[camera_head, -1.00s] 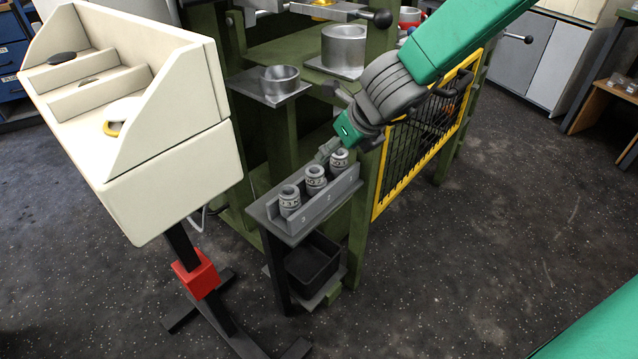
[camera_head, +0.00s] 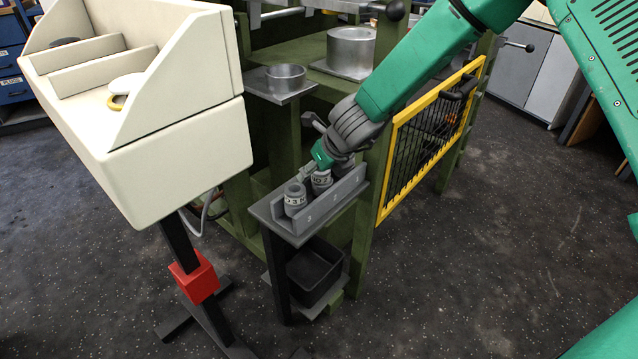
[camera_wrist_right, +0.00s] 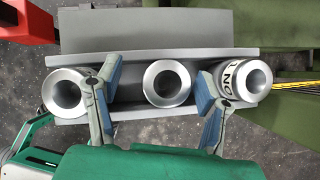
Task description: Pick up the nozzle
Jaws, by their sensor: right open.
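Several grey metal nozzles stand in a small grey rack (camera_head: 322,214) with numbered slots. The front-left nozzle (camera_head: 295,199) is clear in the head view, the middle nozzle (camera_head: 321,183) is partly covered, and the far one is mostly hidden by my right gripper (camera_head: 311,172). In the right wrist view, my right gripper (camera_wrist_right: 158,105) is open, with one finger on each side of the middle nozzle (camera_wrist_right: 167,83). Another nozzle (camera_wrist_right: 64,93) lies outside the left finger, and one with lettering (camera_wrist_right: 245,80) lies outside the right finger. My left gripper is not in view.
A black bin (camera_head: 314,270) sits below the rack. A cream sorting box (camera_head: 170,150) stands at left on a dark stand with a red block (camera_head: 195,278). A green frame with a yellow-edged mesh guard (camera_head: 430,130) stands behind right. Open floor lies at right.

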